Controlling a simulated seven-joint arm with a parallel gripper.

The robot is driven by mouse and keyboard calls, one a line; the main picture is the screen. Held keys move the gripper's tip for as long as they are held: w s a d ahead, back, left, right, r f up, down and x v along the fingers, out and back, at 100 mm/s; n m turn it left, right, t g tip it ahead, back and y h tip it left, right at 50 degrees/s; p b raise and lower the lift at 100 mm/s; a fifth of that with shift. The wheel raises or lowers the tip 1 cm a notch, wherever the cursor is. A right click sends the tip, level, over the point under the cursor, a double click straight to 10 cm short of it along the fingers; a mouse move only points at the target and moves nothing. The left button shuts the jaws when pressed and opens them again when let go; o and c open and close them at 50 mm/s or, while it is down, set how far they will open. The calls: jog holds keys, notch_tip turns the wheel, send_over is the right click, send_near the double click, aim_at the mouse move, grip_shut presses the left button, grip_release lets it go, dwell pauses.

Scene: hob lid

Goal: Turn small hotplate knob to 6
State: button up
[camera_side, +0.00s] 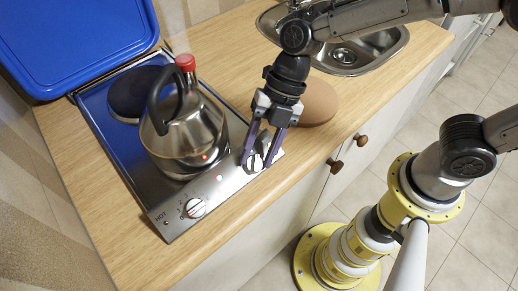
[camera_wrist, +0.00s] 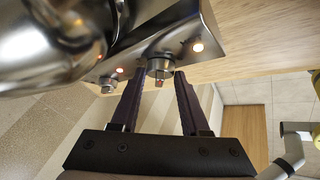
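The hob (camera_side: 152,188) has two knobs along its front edge. The right knob (camera_side: 254,163) is between the fingers of my gripper (camera_side: 258,156). In the wrist view this knob (camera_wrist: 160,66) sits between my gripper's fingertips (camera_wrist: 158,76), with a small gap visible at each side; I cannot tell whether either finger touches it. The left knob (camera_side: 194,208) is clear of my gripper and also shows in the wrist view (camera_wrist: 108,84). Its scale digits are visible; the right knob's setting is unreadable. Indicator lights beside both knobs glow.
A steel kettle (camera_side: 187,135) with a red knob stands on the front hotplate, close to my gripper. The rear black hotplate (camera_side: 130,92) is bare. The blue lid (camera_side: 80,40) is raised. A round brown board (camera_side: 318,103) and a sink (camera_side: 350,55) are behind my gripper.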

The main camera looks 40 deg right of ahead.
grip_shut()
jog(key=m+t, duration=0.1)
jog(key=m+y, duration=0.1)
jog(key=m+t+y, duration=0.1)
jog(key=m, duration=0.1)
jog(key=shift+s+d+f+t, duration=0.1)
jog(key=shift+s+d+t, duration=0.15)
jog(key=shift+s+t, duration=0.05)
jog(key=shift+s+f+m+t+y, duration=0.15)
jog(key=shift+m+t+y, duration=0.15)
jog(key=shift+m+t, duration=0.6)
jog(key=shift+s+f+m+t+y, duration=0.15)
jog(key=shift+m+t+y, duration=0.25)
jog(key=shift+m, duration=0.8)
jog(key=shift+r+t, duration=0.1)
jog(key=shift+t, duration=0.2)
jog(key=o, duration=0.8)
grip_release()
jog(key=shift+c, duration=0.2)
